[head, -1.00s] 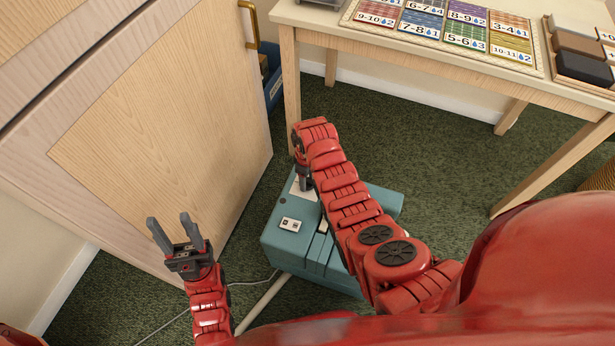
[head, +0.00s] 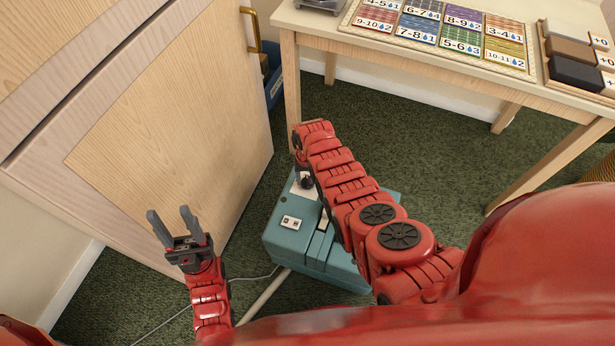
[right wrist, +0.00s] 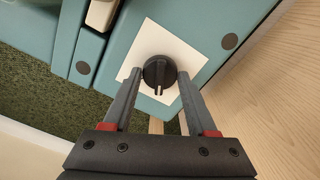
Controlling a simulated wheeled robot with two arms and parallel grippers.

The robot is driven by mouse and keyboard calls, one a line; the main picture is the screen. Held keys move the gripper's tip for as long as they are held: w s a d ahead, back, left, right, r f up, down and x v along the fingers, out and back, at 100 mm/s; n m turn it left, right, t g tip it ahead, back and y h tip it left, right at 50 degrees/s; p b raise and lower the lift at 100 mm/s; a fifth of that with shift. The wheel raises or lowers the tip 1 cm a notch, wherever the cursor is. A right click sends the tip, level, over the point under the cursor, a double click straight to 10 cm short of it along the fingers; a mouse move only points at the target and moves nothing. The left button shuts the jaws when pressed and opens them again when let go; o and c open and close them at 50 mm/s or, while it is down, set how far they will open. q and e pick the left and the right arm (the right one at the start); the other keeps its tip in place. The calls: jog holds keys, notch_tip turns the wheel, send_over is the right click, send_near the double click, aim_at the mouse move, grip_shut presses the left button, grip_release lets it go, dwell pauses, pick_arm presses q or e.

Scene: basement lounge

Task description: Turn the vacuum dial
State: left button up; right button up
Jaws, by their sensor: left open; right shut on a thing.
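The vacuum is a teal box (head: 300,243) on the green carpet, below my right arm in the head view. Its dial (right wrist: 159,72) is a round black knob with a pointer, on a white square plate (right wrist: 147,40) in the right wrist view. My right gripper (right wrist: 160,78) has its two fingers on either side of the dial and is shut on it. In the head view my right arm largely hides the dial and plate. My left gripper (head: 172,228) is open and empty, left of the vacuum, in front of the cabinet door.
A wooden cabinet (head: 185,130) stands close on the left of the vacuum. A wooden table (head: 420,62) with coloured cards (head: 420,28) and sanding blocks (head: 577,72) is behind it. A pale hose (head: 262,297) and a thin cord lie on the carpet. Open carpet lies to the right.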

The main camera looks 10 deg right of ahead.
jog(key=shift+s+m, duration=0.1)
jog(key=shift+m, duration=0.8)
jog(key=m, duration=0.3)
jog(key=shift+m, duration=0.4)
jog(key=m, duration=0.5)
jog(key=shift+m, duration=0.4)
jog(key=o, duration=1.4)
jog(key=shift+c, duration=0.2)
